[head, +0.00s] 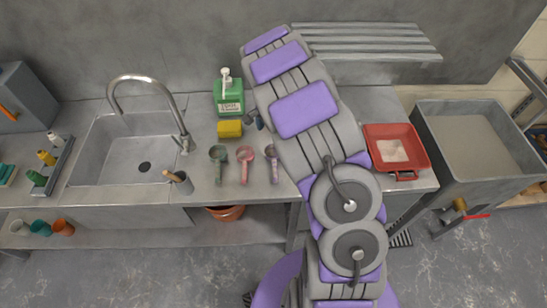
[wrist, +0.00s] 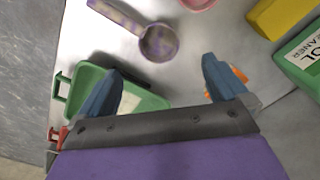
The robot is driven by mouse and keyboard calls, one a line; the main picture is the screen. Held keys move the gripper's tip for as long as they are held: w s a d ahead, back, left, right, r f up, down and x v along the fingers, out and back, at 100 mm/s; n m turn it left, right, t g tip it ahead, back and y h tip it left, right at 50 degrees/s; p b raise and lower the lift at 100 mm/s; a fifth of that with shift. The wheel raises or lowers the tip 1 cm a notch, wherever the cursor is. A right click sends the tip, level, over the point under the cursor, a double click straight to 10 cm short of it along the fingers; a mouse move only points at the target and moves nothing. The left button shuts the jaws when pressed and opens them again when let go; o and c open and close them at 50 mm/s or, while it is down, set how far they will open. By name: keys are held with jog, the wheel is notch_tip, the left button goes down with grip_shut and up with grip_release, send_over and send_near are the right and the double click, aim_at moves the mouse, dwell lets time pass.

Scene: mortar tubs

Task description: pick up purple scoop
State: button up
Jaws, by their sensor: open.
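The purple scoop (head: 272,163) lies on the steel counter just left of my arm in the head view. In the wrist view the purple scoop (wrist: 158,43) shows a round, mottled purple-grey bowl, with its handle running to the upper left. My gripper (wrist: 160,70) is open and empty, its two blue fingers apart. The scoop's bowl lies beyond the fingertips, between their lines, and not touching them. In the head view my arm hides most of the gripper; a bit of blue finger shows near the green bottle (head: 229,97).
A pink scoop (head: 245,160) and a dark green scoop (head: 218,160) lie left of the purple one. A yellow sponge (head: 230,128) sits behind. A green tray (wrist: 82,76) is by the left finger. A red tray (head: 410,133) and sink (head: 90,165) flank the area.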

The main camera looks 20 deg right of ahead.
aim_at(272, 152)
notch_tip(272, 152, down, 12)
jog(key=shift+s+r+b, duration=0.1)
jog(key=shift+s+b, duration=0.05)
jog(key=shift+b, duration=0.7)
jog(key=c, duration=1.1)
